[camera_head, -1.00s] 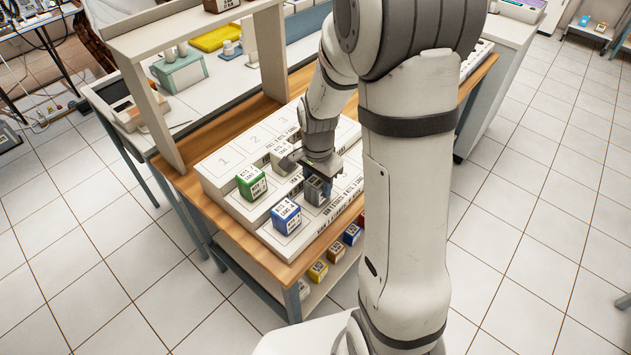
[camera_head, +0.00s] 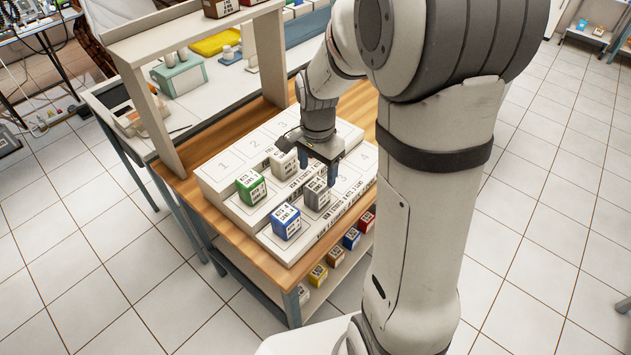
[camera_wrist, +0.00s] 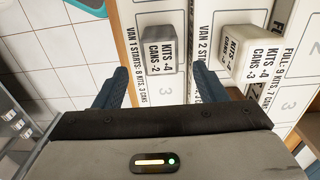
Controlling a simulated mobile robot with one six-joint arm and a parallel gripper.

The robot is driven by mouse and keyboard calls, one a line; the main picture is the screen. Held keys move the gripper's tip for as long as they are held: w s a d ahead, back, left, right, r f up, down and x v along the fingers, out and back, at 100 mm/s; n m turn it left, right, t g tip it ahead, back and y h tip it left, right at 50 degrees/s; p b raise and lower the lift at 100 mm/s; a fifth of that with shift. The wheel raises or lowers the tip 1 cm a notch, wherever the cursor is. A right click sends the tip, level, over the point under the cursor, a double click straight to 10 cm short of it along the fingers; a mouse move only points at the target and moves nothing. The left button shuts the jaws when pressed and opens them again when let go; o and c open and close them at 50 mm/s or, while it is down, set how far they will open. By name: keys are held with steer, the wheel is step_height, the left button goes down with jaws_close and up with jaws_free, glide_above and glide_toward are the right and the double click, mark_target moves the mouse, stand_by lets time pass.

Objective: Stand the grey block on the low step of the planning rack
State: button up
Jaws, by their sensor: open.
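The grey block (camera_head: 316,194) stands upright on the low step of the planning rack (camera_head: 271,242), right of the blue block (camera_head: 286,221). It also shows in the wrist view (camera_wrist: 160,50), on the strip beside the "VAN 1 STARTS" lettering. My gripper (camera_head: 318,172) is open and empty, above and behind the grey block. In the wrist view the two fingers (camera_wrist: 160,88) stand apart, with the block beyond their tips and clear of them. A green block (camera_head: 251,187) and a whitish block (camera_head: 284,162) stand one step higher.
A wooden shelf frame (camera_head: 162,120) rises at the rack's back left. Several coloured blocks (camera_head: 335,256) sit on a shelf under the wooden table (camera_head: 245,255). Printed spaces on the rack's upper step are bare. Tiled floor is open left and right.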

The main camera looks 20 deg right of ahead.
mark_target(317, 185)
steer(key=s+r+n+t, duration=0.1)
steer(key=s+r+n, duration=0.3)
steer(key=s+r, duration=0.4)
steer(key=s+r+n+t, duration=0.1)
steer(key=s+r+n, duration=0.1)
steer(key=s+n, duration=0.5)
steer(key=shift+s+r+t, duration=0.15)
steer(key=shift+s+t, duration=0.25)
steer(key=shift+s, duration=0.05)
